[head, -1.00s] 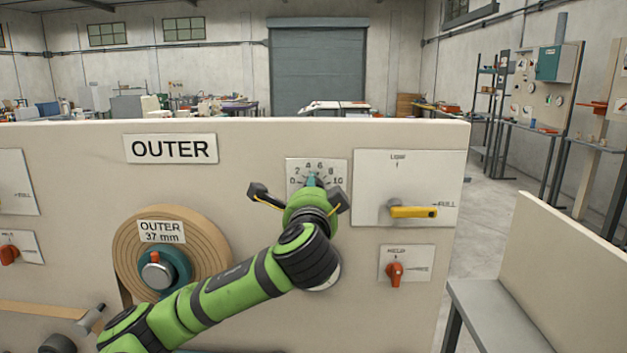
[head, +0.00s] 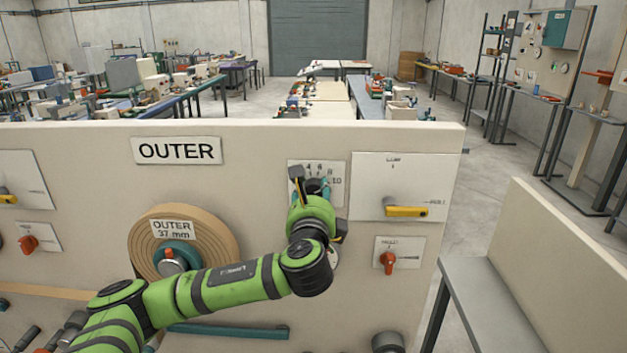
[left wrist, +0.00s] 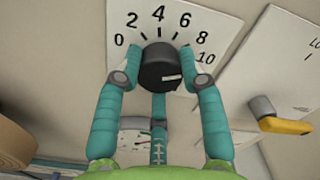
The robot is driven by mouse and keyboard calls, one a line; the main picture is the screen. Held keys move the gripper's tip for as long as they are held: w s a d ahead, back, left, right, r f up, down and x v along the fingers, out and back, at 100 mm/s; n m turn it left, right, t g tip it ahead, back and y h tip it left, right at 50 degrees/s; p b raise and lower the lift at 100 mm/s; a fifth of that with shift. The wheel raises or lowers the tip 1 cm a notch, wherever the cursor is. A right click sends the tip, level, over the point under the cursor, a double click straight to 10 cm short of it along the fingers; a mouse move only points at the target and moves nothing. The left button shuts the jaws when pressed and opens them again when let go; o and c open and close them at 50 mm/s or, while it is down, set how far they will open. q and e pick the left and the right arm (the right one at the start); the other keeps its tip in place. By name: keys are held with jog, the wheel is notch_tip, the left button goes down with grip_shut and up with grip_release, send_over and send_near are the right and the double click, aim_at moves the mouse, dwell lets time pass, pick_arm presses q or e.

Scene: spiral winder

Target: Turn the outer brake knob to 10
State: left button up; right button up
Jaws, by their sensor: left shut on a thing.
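The outer brake knob (left wrist: 160,67) is a round black knob with a white mark on a white dial plate numbered 0 to 10. In the left wrist view, the mark lies on the knob's lower right side; I cannot read an exact value. My left gripper (left wrist: 158,62) has teal fingers on both sides of the knob and is shut on it. In the head view, my left gripper (head: 315,188) covers the knob and part of the dial plate (head: 300,168). My right gripper is not in view.
The tape roll (head: 222,240) is left, under the OUTER sign (head: 178,151). A grey bench (head: 500,290) stands at the right.

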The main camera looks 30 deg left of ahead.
pick_arm(q)
jog(key=shift+r+m+p, duration=0.1)
jog(key=shift+m+p, duration=0.95)
jog(key=shift+m, duration=0.15)
jog(key=o, duration=1.1)
jog(key=shift+o, duration=0.2)
jog(key=v, duration=1.2)
jog(key=shift+a+f, duration=0.1)
jog(key=shift+f, duration=0.1)
